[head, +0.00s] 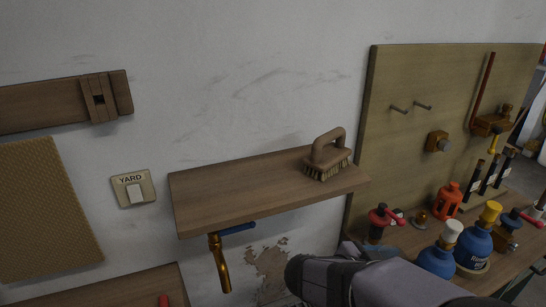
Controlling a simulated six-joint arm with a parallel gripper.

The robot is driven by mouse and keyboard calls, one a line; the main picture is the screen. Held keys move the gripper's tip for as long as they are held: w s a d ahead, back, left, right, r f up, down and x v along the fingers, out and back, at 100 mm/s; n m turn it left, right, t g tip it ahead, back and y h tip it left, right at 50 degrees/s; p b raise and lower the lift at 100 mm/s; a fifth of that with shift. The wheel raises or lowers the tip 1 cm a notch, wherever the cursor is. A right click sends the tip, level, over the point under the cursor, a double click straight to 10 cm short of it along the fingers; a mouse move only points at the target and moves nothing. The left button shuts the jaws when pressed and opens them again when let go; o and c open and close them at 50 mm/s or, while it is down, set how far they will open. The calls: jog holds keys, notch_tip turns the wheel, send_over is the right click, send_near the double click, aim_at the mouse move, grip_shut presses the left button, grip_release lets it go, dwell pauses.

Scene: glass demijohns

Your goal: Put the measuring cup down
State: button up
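I see no measuring cup in the head view. My gripper is not in view either; only a grey and black part of my own arm shows at the bottom, right of the middle. Whether my gripper holds anything cannot be seen. Part of the bench at the lower right is hidden behind my arm.
A wooden shelf (235,192) on the wall bears a brush (328,155) at its right; its left is bare. A brass piece (220,263) hangs below. A pegboard (400,150) stands behind blue bottles (437,260) and a red bottle (447,201) on a crowded bench.

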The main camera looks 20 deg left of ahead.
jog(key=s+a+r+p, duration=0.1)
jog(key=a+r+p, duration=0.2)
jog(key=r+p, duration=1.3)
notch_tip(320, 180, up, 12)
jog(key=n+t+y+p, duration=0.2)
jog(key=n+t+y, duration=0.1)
send_over(283, 177)
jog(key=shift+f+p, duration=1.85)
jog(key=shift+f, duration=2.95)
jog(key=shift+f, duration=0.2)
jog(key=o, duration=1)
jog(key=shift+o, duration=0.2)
